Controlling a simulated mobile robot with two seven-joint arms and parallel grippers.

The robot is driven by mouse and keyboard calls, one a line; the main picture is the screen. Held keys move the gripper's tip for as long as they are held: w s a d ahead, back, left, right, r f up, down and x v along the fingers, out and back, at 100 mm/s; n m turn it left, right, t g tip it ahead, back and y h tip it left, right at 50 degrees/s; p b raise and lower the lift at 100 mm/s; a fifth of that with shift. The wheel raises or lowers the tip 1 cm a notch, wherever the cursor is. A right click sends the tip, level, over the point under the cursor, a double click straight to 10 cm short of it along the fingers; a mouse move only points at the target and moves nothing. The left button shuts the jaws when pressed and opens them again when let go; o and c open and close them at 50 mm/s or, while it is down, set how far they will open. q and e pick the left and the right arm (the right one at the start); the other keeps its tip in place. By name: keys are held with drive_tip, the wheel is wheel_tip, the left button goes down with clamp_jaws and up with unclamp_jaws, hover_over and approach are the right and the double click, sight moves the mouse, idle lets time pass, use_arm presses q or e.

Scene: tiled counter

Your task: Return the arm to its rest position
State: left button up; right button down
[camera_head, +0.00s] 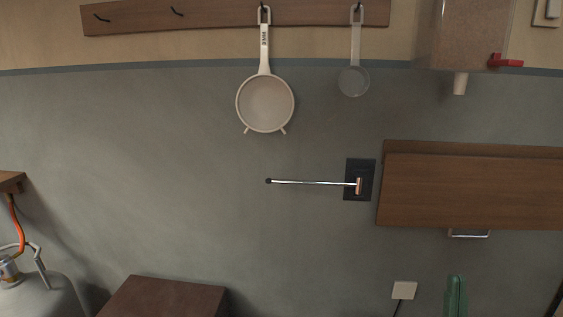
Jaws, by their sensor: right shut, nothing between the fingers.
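The rest of the right arm is out of the frame. My left gripper and left arm are not in view.
A metal rod (312,182) sticks out left from a black wall plate (352,167). A wooden flap (470,190) is at right, a socket (404,290) below. A strainer (265,104) and ladle (353,80) hang above. A gas cylinder (45,293) and brown box (165,297) stand lower left.

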drive_tip(key=s+a+f+n+g+y+p, duration=0.1)
drive_tip(key=s+a+f+g+y+p, duration=0.15)
drive_tip(key=s+f+g+p, duration=0.5)
drive_tip(key=s+a+f+n+g+y+p, duration=0.2)
drive_tip(key=s+f+g+y+p, duration=0.1)
drive_tip(key=s+f+g+p, duration=0.4)
use_arm(q)
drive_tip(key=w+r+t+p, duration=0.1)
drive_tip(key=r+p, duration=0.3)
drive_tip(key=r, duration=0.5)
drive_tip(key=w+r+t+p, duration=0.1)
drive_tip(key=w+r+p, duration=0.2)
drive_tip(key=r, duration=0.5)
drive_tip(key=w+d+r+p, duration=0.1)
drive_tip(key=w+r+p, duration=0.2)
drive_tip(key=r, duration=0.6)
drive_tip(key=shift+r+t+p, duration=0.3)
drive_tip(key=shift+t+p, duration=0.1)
drive_tip(key=shift+p, duration=0.5)
use_arm(e)
drive_tip(key=s+a+r+g, duration=0.1)
drive_tip(key=s+g, duration=0.6)
drive_tip(key=s, duration=1.4)
drive_tip(key=shift+a+g+h, duration=0.35)
drive_tip(key=shift+a, duration=0.3)
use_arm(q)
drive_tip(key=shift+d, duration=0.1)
use_arm(e)
drive_tip(key=shift+s, duration=0.1)
